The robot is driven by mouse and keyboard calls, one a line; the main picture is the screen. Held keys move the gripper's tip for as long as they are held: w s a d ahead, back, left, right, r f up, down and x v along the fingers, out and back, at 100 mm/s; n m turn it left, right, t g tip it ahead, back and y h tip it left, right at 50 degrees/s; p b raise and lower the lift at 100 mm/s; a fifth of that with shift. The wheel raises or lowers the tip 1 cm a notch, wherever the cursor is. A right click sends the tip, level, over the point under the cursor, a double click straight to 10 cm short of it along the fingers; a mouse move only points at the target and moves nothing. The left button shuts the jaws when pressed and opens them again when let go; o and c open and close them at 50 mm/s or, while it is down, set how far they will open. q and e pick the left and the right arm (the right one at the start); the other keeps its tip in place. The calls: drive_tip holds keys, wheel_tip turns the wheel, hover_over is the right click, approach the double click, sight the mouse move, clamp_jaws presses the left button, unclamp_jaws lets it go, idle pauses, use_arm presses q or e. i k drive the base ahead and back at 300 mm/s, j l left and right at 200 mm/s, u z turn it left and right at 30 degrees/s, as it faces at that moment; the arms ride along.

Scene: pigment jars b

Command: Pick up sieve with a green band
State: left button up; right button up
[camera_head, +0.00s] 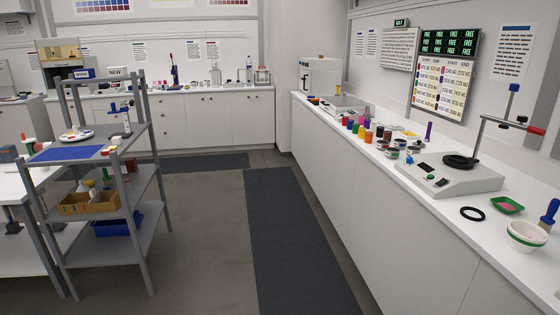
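A white, round, bowl-shaped thing with a green band (527,236) stands on the right-hand counter, near the lower right of the head view. It fits the sieve with a green band, but its mesh is too small to make out. It sits upright, close to the counter's front edge. Neither of my grippers shows in the head view.
Beside it are a green tray (507,204), a blue-handled tool (549,214) and a black ring (472,213). A white stirrer device (448,178) with a stand is farther back. Several jars (368,137) follow. A grey shelf cart (146,185) stands left; the dark floor mat (290,230) is clear.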

sight(391, 153)
drive_tip(key=i, duration=2.05)
drive_tip(key=i+j+z, duration=0.1)
drive_tip(key=i+z, duration=0.4)
drive_tip(key=i+j+z, duration=0.25)
drive_tip(key=z, duration=0.2)
drive_tip(key=i+j+z, duration=0.7)
drive_tip(key=j+z, duration=0.25)
drive_tip(key=i+j+z, duration=0.15)
drive_tip(key=j+z, duration=0.35)
drive_tip(key=j, duration=0.15)
drive_tip(key=j+z, duration=0.45)
drive_tip(key=j, duration=0.2)
drive_tip(key=i, duration=0.05)
